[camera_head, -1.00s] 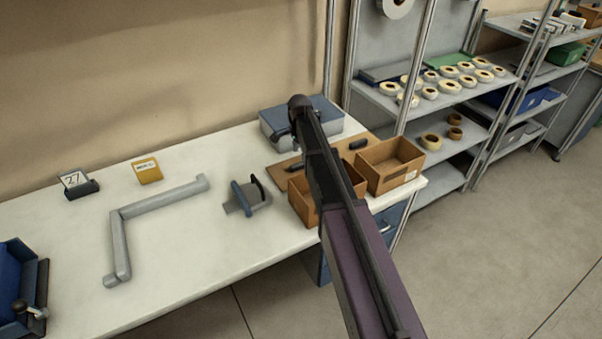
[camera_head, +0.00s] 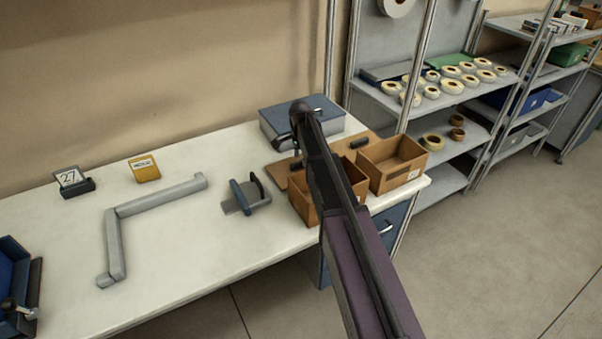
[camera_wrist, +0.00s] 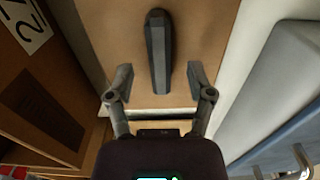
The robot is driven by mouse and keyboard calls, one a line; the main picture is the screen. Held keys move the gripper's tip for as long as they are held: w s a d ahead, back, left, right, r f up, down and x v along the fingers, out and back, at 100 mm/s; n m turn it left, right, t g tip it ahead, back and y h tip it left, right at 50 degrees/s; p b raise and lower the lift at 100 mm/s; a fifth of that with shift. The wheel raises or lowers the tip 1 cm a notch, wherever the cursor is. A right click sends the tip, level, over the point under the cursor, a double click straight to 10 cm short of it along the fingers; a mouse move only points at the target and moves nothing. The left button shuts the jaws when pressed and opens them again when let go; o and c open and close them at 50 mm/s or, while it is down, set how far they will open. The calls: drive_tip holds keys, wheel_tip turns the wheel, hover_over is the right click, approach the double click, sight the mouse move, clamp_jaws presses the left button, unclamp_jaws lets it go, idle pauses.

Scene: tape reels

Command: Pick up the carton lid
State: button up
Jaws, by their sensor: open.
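The carton lid (camera_head: 343,149) is a flat brown board on the white table, behind the open cartons. In the wrist view the lid (camera_wrist: 203,25) lies below my gripper, with a dark raised grip (camera_wrist: 157,50) standing out on it. My gripper (camera_wrist: 159,82) is open and empty; its fingers are to the left and right of the near end of the grip, with gaps on both sides. In the head view my arm hides the middle of the lid, and dark pieces show at either side of the arm.
Two open brown cartons (camera_head: 398,171) stand at the table's front right. A blue-grey case (camera_head: 326,122) is close behind the lid.

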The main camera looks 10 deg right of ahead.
drive_tip(key=shift+f+b, duration=0.65)
drive_tip(key=shift+f, duration=0.25)
clamp_jaws()
